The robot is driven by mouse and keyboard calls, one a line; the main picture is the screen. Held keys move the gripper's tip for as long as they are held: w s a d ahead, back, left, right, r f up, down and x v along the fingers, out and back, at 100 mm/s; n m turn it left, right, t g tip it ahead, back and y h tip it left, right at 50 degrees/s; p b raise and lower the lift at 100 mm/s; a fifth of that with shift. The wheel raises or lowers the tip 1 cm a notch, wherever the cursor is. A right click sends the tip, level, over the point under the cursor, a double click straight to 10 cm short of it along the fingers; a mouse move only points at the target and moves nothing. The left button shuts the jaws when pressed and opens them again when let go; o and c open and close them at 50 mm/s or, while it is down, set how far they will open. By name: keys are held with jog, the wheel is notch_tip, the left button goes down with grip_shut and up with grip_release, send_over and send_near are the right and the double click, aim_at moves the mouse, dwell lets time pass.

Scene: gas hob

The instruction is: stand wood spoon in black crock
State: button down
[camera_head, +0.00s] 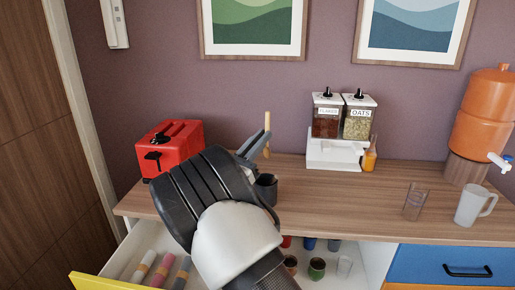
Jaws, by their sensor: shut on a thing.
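The wood spoon (267,150) is upright between the fingers of my gripper (258,144), which is shut on it. Its upper end rises above the fingertips. The black crock (267,190) stands on the wooden counter, just below the spoon and partly hidden by my arm. A little wall or counter shows around the spoon's lower end; I cannot tell whether that end is inside the crock's rim or above it.
A red toaster (170,147) stands left of my arm. A cereal dispenser (338,140) and small orange bottle (370,156) are at the back right. A clear glass (415,202), a jug (473,205) and an orange drink dispenser (485,115) stand further right. A drawer (120,262) is open below.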

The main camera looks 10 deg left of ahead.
notch_tip(320, 180, down, 9)
jog(key=b, duration=0.6)
jog(key=shift+a+f, duration=0.15)
jog(key=shift+a, duration=0.25)
dwell(0.4)
jog(key=c, duration=1.7)
grip_release()
jog(key=p+v, duration=0.2)
jog(key=v, duration=1)
jog(key=shift+s+d, duration=0.1)
